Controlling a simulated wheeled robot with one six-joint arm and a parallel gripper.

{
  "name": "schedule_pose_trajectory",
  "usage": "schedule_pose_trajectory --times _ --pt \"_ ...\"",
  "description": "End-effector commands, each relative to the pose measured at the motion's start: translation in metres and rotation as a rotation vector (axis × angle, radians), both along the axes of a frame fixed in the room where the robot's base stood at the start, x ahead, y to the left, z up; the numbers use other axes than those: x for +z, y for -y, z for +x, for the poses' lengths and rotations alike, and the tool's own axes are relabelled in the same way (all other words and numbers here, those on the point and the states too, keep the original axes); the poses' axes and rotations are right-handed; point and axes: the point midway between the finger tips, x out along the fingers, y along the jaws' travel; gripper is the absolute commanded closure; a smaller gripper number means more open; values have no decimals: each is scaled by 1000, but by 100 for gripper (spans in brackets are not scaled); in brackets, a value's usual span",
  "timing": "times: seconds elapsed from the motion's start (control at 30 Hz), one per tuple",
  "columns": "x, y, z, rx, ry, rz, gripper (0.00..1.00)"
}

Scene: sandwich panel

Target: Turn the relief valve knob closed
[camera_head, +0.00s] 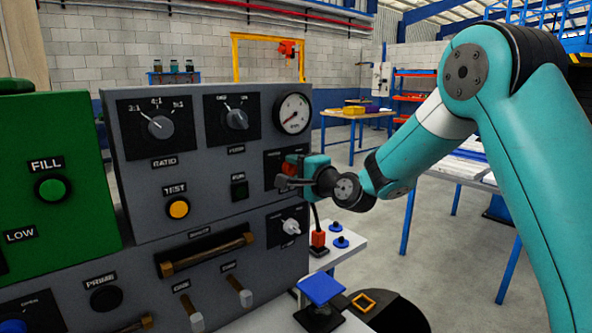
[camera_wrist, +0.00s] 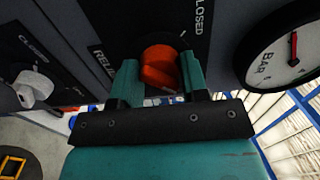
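The relief valve knob (camera_wrist: 160,66) is red-orange and sits on a black plate on the grey panel. In the wrist view part of the plate's label is hidden, and the word CLOSED runs up its right side. My gripper (camera_wrist: 160,78) has one teal finger on each side of the knob. Both fingers look to be against its sides, with no clear gap. In the head view the knob (camera_head: 289,166) shows as a small red patch at the panel's right edge, with my gripper (camera_head: 297,170) around it from the right.
A round BAR gauge (camera_wrist: 284,50) is close to the right of my gripper in the wrist view. A white knob (camera_wrist: 35,86) on a lower black plate is to the left. The panel (camera_head: 215,170) carries other knobs, buttons and handles.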

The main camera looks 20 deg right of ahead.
Motion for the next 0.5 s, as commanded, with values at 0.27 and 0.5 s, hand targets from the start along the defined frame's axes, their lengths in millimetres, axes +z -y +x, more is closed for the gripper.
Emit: schedule_pose_trajectory --times 0.27,0.5 --pt "-1 0 0 0 2 -7 83" --pt "-3 0 0 -1 33 -78 83"
